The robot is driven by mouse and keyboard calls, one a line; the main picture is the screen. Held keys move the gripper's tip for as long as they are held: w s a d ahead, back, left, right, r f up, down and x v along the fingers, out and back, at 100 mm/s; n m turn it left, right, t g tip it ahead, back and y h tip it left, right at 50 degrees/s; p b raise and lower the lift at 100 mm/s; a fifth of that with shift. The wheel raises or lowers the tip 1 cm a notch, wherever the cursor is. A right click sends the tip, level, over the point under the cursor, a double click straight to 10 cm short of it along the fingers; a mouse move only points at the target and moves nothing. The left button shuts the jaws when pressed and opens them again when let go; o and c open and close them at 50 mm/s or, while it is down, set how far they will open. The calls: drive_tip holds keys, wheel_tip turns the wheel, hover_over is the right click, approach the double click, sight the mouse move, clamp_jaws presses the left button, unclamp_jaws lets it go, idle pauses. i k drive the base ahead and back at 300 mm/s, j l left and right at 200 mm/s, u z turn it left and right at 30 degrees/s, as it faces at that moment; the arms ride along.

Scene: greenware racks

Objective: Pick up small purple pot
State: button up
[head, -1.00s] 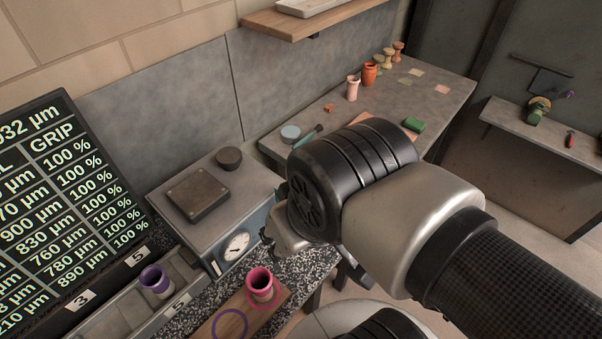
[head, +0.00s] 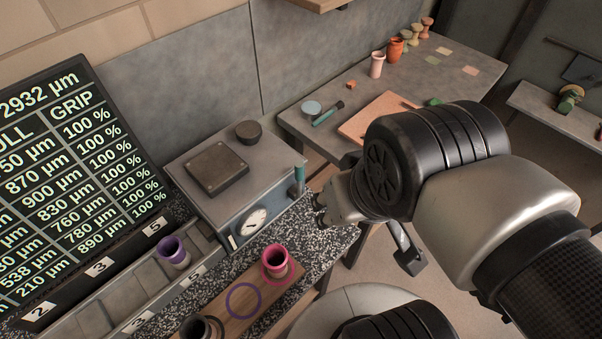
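The small purple pot (head: 174,251) stands upright in a compartment of the grey numbered rack (head: 121,293), at the lower left of the head view. Its rim is purple and its inside dark. My gripper (head: 402,262) hangs below my wrist, right of the scale and well to the right of the pot.
A wooden board (head: 221,309) carries a pink-rimmed pot (head: 276,262), an empty purple ring (head: 244,300) and a dark-rimmed pot (head: 201,329). A scale with a dial (head: 256,220) stands behind. A screen (head: 75,165) rises at left. Another bench (head: 330,106) holds pots and tools.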

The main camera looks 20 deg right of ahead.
sight(171, 247)
drive_tip(key=u, duration=1.85)
drive_tip(key=z, duration=0.4)
drive_tip(key=l+u, duration=0.2)
drive_tip(key=u, duration=0.45)
